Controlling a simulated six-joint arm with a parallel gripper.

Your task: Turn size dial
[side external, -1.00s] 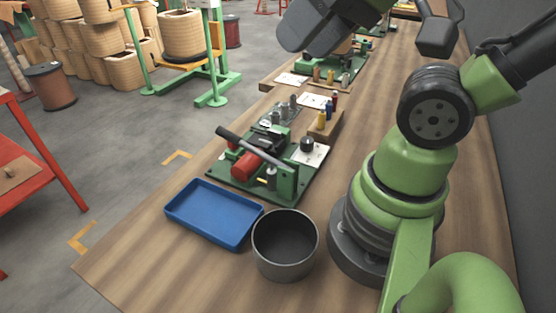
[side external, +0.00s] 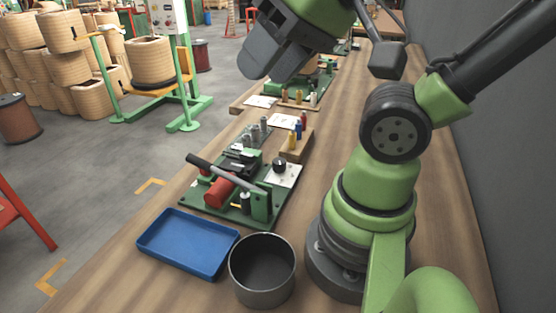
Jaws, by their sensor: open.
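The likely size dial is a small black round knob (side external: 280,164) on a white plate (side external: 284,175), at the back right of the green-based machine (side external: 235,192). My gripper (side external: 268,58) is at the top of the view, grey and tilted. It is in the air, well above the bench, and appears up and slightly left of the knob in the picture. It is open and nothing shows between its fingers. It is apart from the knob. Marks on the white plate are too small to read.
A lever (side external: 218,170) and red cylinder (side external: 218,191) stand on the machine. A wooden block with coloured pegs (side external: 293,145) is behind the knob. A blue tray (side external: 187,243) and grey round bin (side external: 262,270) sit in front. The bench's right side is mostly clear beyond my base.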

